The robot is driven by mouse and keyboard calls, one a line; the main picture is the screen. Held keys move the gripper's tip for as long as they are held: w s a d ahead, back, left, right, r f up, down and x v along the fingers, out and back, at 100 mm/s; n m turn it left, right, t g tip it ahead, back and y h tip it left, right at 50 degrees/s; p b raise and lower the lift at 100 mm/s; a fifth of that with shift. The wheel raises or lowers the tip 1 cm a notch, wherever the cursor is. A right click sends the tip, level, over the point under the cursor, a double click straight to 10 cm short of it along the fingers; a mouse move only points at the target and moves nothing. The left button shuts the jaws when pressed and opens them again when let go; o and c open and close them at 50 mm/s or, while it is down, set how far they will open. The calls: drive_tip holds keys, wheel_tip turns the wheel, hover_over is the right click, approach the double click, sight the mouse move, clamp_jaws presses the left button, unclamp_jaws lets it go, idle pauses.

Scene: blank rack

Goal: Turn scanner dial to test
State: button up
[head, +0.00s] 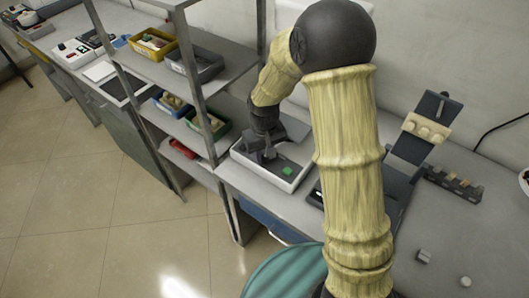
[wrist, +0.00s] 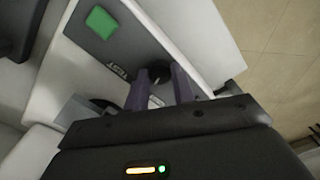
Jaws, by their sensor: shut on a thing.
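The scanner is a white box with a grey top panel (head: 299,178) on the bench beside the rack. It also fills the upper part of the wrist view, with its white rim (wrist: 190,25). A green square button (head: 289,171) sits on the panel and shows in the wrist view too (wrist: 102,22). The word TEST (wrist: 115,72) is printed on the panel near a dark round dial (wrist: 158,71). My gripper (wrist: 159,92) points down at the panel with its two fingers on either side of the dial, shut on it. The fingers partly hide the dial, and its setting is unclear.
The rack to the left holds a yellow bin (head: 152,43), a grey bin (head: 195,64), and blue, green and red bins lower down. A dark stand with tan rollers (head: 427,128) is at the right. A teal round stool (head: 285,273) stands in front of the bench.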

drive_tip(key=m+p, duration=0.2)
drive_tip(key=m, duration=0.4)
drive_tip(key=shift+r, duration=0.2)
drive_tip(key=m+p, duration=0.2)
drive_tip(key=m, duration=0.4)
drive_tip(key=shift+w, duration=0.1)
drive_tip(key=shift+f, duration=0.1)
drive_tip(key=o, duration=1)
wheel_tip(320, 180, up, 17)
drive_tip(key=shift+r+p, duration=0.2)
drive_tip(key=shift+p, duration=0.15)
